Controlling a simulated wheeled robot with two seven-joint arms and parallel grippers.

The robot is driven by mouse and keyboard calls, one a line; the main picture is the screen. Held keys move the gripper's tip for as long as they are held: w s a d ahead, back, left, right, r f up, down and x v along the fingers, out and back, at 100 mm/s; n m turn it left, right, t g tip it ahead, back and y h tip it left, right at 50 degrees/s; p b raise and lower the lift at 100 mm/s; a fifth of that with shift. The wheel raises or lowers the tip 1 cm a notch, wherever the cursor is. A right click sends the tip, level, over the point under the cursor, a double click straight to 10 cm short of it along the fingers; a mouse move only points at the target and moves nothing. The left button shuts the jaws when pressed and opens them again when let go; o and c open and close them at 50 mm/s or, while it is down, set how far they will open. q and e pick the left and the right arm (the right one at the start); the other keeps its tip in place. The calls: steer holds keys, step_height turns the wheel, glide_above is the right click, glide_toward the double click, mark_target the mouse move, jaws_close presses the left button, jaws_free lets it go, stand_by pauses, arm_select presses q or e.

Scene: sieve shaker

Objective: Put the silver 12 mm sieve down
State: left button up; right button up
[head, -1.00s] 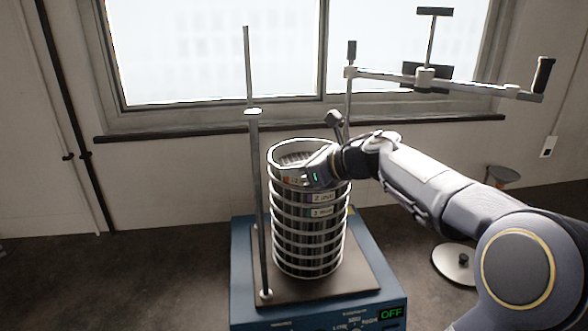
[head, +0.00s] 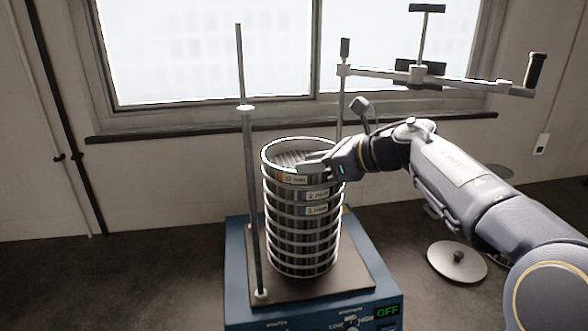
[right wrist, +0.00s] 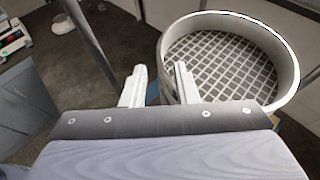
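The silver 12 mm sieve (head: 290,178), with an orange-marked label, sits level on top of the sieve stack (head: 300,235) on the blue shaker (head: 240,290). In the right wrist view its round rim and coarse square mesh (right wrist: 225,60) show. My right gripper (head: 312,167) is at the right side of its rim. In the right wrist view the fingers (right wrist: 160,85) are spread, one outside the wall and the other seemingly over the inside, with a visible gap. My left gripper is not in view.
A tall rod (head: 250,200) stands left of the stack and another (head: 343,95) behind it, carrying a clamp bar with a handle (head: 535,70) swung right. A round lid (head: 457,265) lies on the bench at right. The bench left of the shaker (head: 110,280) is clear.

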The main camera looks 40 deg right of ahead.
steer(key=v, duration=0.5)
step_height(320, 180, up, 7)
steer(key=w+a+m+t+h, duration=0.2)
steer(key=m+t, duration=0.4)
steer(key=m, duration=0.5)
steer(key=s+a+f+m+g+h, duration=0.1)
steer(key=s+f+m+g+h, duration=0.15)
steer(key=f+m, duration=0.75)
steer(key=s+a+f+m+g+h, duration=0.15)
steer(key=f+m+h, duration=0.3)
steer(key=m, duration=0.85)
steer(key=s+a+f+m+g+y, duration=0.4)
steer(key=s+a+f, duration=0.2)
steer(key=a+f, duration=0.2)
steer(key=s+a+f+m+g+y, duration=0.3)
steer(key=s+a+f+g+y, duration=0.1)
steer(key=a+f, duration=0.5)
steer(key=shift+s+a+f+m+g+b, duration=0.4)
steer(key=shift+s+a+g, duration=0.3)
steer(key=shift+s, duration=0.25)
